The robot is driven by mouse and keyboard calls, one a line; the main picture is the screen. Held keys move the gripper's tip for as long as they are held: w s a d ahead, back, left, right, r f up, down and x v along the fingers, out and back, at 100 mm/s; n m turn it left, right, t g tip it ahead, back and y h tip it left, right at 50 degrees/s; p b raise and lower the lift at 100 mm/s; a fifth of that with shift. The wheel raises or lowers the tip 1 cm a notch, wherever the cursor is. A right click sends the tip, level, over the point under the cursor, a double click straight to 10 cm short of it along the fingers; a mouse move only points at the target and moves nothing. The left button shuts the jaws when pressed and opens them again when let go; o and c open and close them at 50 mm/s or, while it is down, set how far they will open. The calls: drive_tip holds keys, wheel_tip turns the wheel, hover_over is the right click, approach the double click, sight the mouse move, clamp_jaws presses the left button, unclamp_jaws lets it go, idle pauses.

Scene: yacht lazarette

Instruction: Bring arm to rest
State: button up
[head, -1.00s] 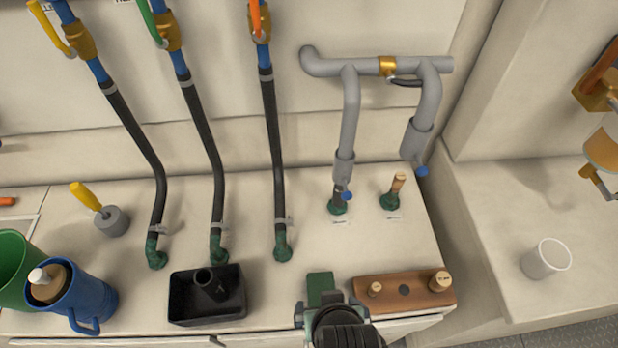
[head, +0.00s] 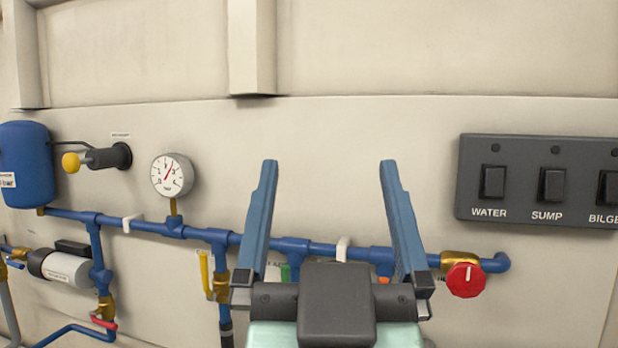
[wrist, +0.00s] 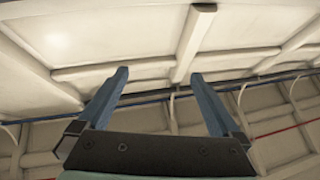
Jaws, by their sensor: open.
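My gripper (head: 330,172) is raised in front of the wall in the head view. Its two blue fingers point upward and stand wide apart, with nothing between them. In the wrist view my gripper (wrist: 157,75) is also open and empty, facing the pale ceiling beams. Part of the blue pipe (head: 310,250) on the wall is hidden behind the fingers and the gripper body.
A pressure gauge (head: 172,175) and a blue tank (head: 26,165) are on the left. A dark switch panel (head: 540,182) is at the right, above a red knob (head: 466,279). The wall above the gripper is bare.

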drive_tip(key=s+a+r+t, duration=0.1)
drive_tip(key=s+r+t, duration=0.1)
drive_tip(key=s+r, duration=0.2)
wheel_tip(320, 180, up, 2)
drive_tip(key=shift+a+r+t+y, duration=0.1)
drive_tip(key=shift+a+t+y, duration=0.2)
drive_tip(key=shift+y, duration=0.1)
drive_tip(key=shift+s, duration=0.1)
drive_tip(key=shift+r+p, duration=0.65)
drive_tip(key=shift+p, duration=0.05)
